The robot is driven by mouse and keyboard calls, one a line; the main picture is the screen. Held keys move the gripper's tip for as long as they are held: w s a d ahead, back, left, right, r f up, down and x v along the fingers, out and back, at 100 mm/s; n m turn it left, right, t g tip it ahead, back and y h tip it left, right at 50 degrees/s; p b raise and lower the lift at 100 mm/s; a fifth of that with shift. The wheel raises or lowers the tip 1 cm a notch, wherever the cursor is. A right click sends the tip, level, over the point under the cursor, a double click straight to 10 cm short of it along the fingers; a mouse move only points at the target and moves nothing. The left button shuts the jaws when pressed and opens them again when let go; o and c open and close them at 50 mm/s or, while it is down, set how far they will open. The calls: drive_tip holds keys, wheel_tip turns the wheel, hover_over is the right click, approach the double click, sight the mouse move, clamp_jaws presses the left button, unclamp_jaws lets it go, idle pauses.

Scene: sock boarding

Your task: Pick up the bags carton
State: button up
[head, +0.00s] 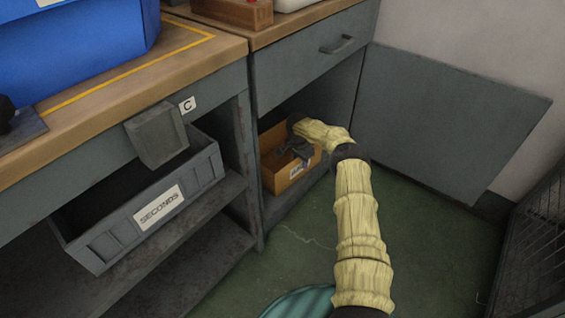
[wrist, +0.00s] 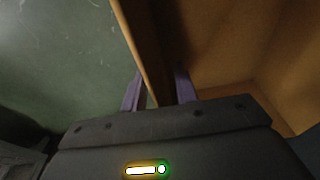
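The bags carton (head: 284,178) is an open-topped orange-brown box with a small white label, only partly readable. It sits in the lower opening of the grey cabinet, under the drawer. In the wrist view, one carton wall (wrist: 146,45) runs up between my fingers. My gripper (head: 298,150) is at the carton's top; in the wrist view, my gripper (wrist: 159,84) is open, with one purple finger on each side of that wall. A gap shows between the right finger and the wall. The carton's inside is partly hidden by my gripper.
A grey door panel (head: 450,120) stands open to the right of the cabinet. A grey bin (head: 150,205) labelled SECONDS is at the left. A wire cage (head: 532,245) is at the right. Green floor (head: 430,235) is clear between.

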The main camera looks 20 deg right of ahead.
idle(0.4)
drive_tip(key=shift+s+d, duration=0.1)
clamp_jaws()
drive_tip(key=shift+r, duration=0.1)
idle(1.1)
